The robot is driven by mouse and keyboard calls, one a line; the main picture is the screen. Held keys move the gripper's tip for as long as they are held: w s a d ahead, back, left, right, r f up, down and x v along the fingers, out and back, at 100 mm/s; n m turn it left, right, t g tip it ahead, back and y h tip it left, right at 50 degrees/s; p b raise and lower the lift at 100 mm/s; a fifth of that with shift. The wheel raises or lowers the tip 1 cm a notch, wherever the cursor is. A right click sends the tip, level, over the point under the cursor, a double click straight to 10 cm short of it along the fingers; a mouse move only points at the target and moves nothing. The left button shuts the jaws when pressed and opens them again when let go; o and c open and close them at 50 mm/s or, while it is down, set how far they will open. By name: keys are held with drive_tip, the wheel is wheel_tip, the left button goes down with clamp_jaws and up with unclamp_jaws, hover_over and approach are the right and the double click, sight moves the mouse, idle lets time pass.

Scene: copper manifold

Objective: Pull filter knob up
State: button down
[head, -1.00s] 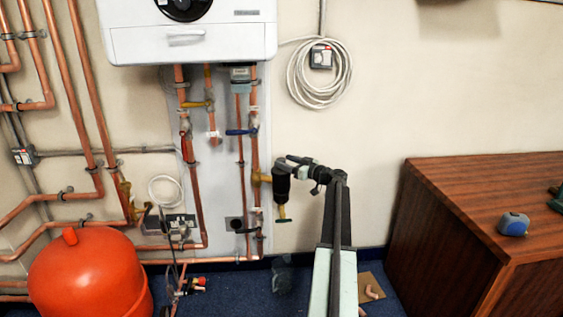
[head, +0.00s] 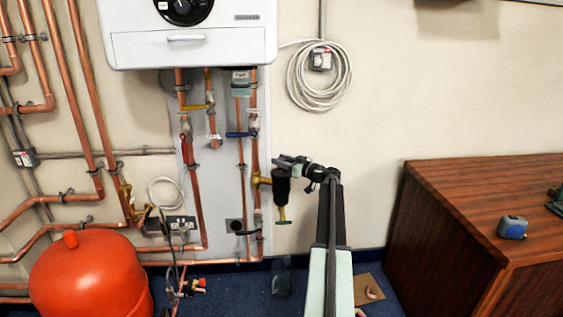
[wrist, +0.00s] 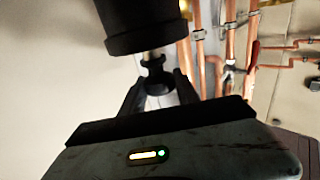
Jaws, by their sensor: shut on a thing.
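The filter is a black cylinder (head: 281,187) on a brass fitting beside the copper pipes, right of the white board, in the head view. Its dark body (wrist: 143,25) fills the top of the wrist view. A short metal stem (wrist: 152,56) joins it to the small black filter knob (wrist: 156,76). My gripper (head: 283,161) is at the top of the filter in the head view. In the wrist view my gripper (wrist: 158,88) has its fingers on both sides of the knob, shut on it. In the head view the knob is hidden by the gripper.
The white boiler (head: 190,35) hangs above the pipes. A coiled cable (head: 318,80) hangs on the wall above my arm. A red tank (head: 90,280) stands at lower left. A wooden cabinet (head: 450,230) stands at right. The wall between arm and cabinet is clear.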

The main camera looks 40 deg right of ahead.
sight(281, 158)
wheel_tip(281, 158, up, 8)
drive_tip(key=p, duration=0.6)
drive_tip(key=shift+f, duration=0.45)
drive_tip(key=c, duration=0.9)
unclamp_jaws()
drive_tip(key=s, duration=0.8)
drive_tip(key=shift+d, duration=0.4)
